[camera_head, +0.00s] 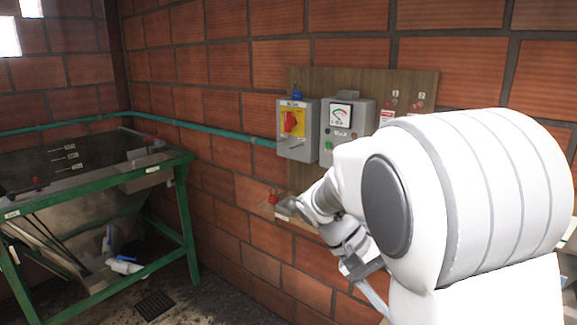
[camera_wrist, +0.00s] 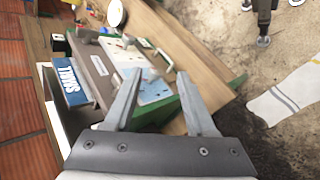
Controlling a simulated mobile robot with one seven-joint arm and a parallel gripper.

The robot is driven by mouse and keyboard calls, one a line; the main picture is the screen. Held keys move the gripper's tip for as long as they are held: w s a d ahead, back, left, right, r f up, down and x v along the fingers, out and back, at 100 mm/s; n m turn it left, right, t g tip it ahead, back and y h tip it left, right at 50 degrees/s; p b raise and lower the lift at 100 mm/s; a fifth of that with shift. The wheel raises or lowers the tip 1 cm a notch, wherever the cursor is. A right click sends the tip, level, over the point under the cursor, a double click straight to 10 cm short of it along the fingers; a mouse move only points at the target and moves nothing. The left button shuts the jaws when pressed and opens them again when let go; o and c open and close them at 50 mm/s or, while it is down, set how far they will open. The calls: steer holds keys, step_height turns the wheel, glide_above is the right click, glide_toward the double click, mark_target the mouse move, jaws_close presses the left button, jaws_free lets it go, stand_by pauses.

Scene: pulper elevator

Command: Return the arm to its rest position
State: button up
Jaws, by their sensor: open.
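My gripper (camera_wrist: 158,75) is open in the wrist view, its two grey fingers spread apart with nothing held between them. Beyond the fingers, a wooden bench (camera_wrist: 185,45) shows with a blue and white sheet (camera_wrist: 150,85) on it. In the head view my white arm fills the right side, bent in front of the brick wall. The wrist hangs low beside the wall, and my gripper (camera_head: 373,297) is partly hidden behind the arm.
A wooden panel (camera_head: 360,78) on the wall carries a grey box with a red and yellow switch (camera_head: 292,123) and a gauge box (camera_head: 341,114). A green-framed metal tank (camera_head: 100,170) stands at left. A floor drain (camera_head: 155,305) lies in front.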

steer(key=s+a+r+n+t+y, duration=0.1)
steer(key=s+a+r+t+y, duration=0.1)
steer(key=s+t+y, duration=0.2)
steer(key=s+a+r+t+y, duration=0.3)
steer(key=s+t+y, duration=0.1)
steer(key=s, duration=0.5)
steer(key=shift+s+a+r+n+t, duration=0.2)
steer(key=shift+r+n+t, duration=0.15)
steer(key=shift+t, duration=0.35)
steer(key=shift+c, duration=0.5)
steer(key=shift+d, duration=0.15)
